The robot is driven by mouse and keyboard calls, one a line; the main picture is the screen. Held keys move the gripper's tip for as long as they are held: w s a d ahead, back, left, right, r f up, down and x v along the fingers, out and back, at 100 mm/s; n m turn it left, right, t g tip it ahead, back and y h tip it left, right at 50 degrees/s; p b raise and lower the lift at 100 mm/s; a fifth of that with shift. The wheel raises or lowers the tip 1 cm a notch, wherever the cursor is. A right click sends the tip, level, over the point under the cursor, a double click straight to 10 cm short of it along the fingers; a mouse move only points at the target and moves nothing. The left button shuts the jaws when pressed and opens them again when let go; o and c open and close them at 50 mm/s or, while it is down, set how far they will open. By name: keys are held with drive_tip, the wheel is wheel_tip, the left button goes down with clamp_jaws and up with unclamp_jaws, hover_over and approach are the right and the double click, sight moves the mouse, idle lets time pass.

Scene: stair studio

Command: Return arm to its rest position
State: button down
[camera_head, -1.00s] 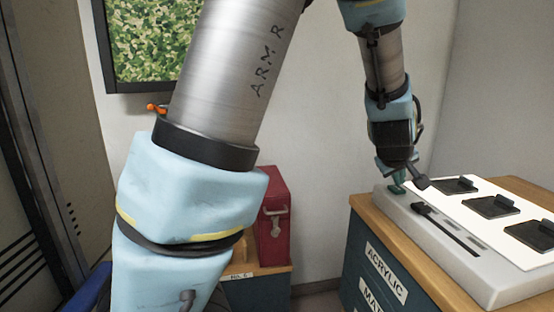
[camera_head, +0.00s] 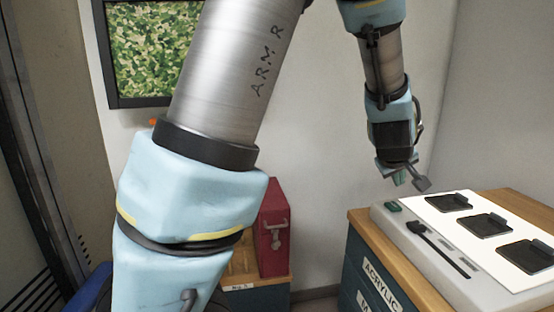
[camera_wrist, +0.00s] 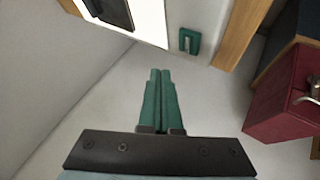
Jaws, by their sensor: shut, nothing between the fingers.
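My arm reaches across the head view, with its thick metal link at the centre left and its far end at the upper right. My gripper (camera_head: 401,179) hangs above the far left end of a light grey panel unit (camera_head: 419,240), clear of it. In the wrist view, the two green fingers of my gripper (camera_wrist: 159,84) lie together, shut, with nothing between them. A small green piece (camera_head: 393,206) sits on the panel's far left corner. It also shows in the wrist view (camera_wrist: 189,41), apart from the fingertips.
The panel, with several black plates (camera_head: 486,224) on white and a black slider (camera_head: 423,229), rests on a wood-topped cabinet (camera_head: 367,217). A red box (camera_head: 273,242) stands on a lower cabinet. A green patterned picture (camera_head: 146,50) hangs on the wall.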

wheel_tip(320, 180, up, 2)
drive_tip(key=shift+r+p, duration=0.1)
drive_tip(key=shift+p, duration=0.6)
drive_tip(key=shift+w+a, duration=0.1)
drive_tip(key=shift+a, duration=0.3)
drive_tip(key=s+a+f+m+g+y, duration=0.1)
drive_tip(key=s+a+f+g, duration=0.1)
drive_tip(key=a, duration=0.9)
drive_tip(key=s+a+f+m+g+y, duration=0.1)
drive_tip(key=s+a, duration=0.3)
drive_tip(key=a, duration=0.8)
drive_tip(key=s+a+f+g+y, duration=0.2)
drive_tip(key=s+a+f+y, duration=0.1)
drive_tip(key=a, duration=0.9)
drive_tip(key=shift+s+a+f+m+g, duration=0.2)
drive_tip(key=shift+s+f+m+g, duration=0.2)
drive_tip(key=shift+s+f, duration=0.15)
